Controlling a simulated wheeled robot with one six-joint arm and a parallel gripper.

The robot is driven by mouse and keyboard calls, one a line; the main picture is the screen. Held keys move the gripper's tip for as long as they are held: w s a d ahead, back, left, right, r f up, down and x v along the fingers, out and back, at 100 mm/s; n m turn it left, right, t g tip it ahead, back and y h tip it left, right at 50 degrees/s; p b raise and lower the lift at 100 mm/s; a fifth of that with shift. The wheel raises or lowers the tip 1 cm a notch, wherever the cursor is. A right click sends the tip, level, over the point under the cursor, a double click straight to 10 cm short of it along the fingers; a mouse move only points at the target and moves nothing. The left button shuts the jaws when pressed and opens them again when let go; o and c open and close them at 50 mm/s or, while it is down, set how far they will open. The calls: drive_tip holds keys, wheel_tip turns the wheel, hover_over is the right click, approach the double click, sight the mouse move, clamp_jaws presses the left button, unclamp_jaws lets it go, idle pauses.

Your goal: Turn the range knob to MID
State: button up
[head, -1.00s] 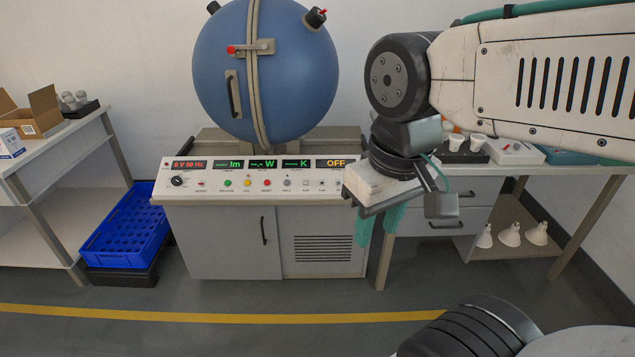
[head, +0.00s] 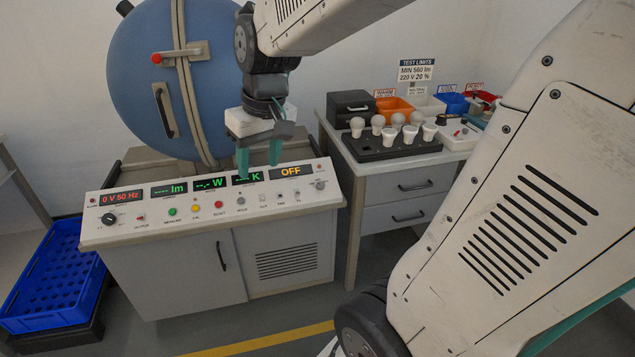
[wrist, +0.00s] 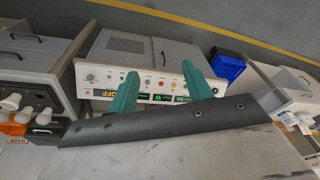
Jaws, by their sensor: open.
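The sloped control panel (head: 150,226) stands in front of the blue sphere, with displays above a row of buttons. A small grey knob (head: 320,185) sits at its right end, and a black knob (head: 109,218) at its left end. Their labels are too small to read, so I cannot tell which is the range knob or its setting. My gripper (head: 259,162) is open and empty, fingers pointing down, over the panel's back edge near the OFF display. In the wrist view, the gripper (wrist: 160,72) spans part of the panel; the grey knob (wrist: 91,77) is left of its fingers.
The blue sphere (head: 140,80) with its latch is close behind my gripper. A right-hand bench holds a black tray (head: 365,150) of bulbs, a dark box (head: 350,105) and colored bins. A blue crate (head: 50,285) stands at left. Floor shows in front of the cabinet.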

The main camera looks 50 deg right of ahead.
drive_tip(key=w+d+f+m, duration=0.1)
drive_tip(key=w+d+f, duration=0.5)
drive_tip(key=w+d, duration=0.5)
drive_tip(key=m+t+h, duration=0.2)
drive_tip(key=m, duration=0.1)
approach(321, 184)
drive_tip(key=x, duration=0.8)
drive_tip(key=shift+a, duration=0.1)
drive_tip(key=shift+w+f, duration=0.15)
drive_tip(key=shift+f, duration=0.15)
drive_tip(key=c, duration=1)
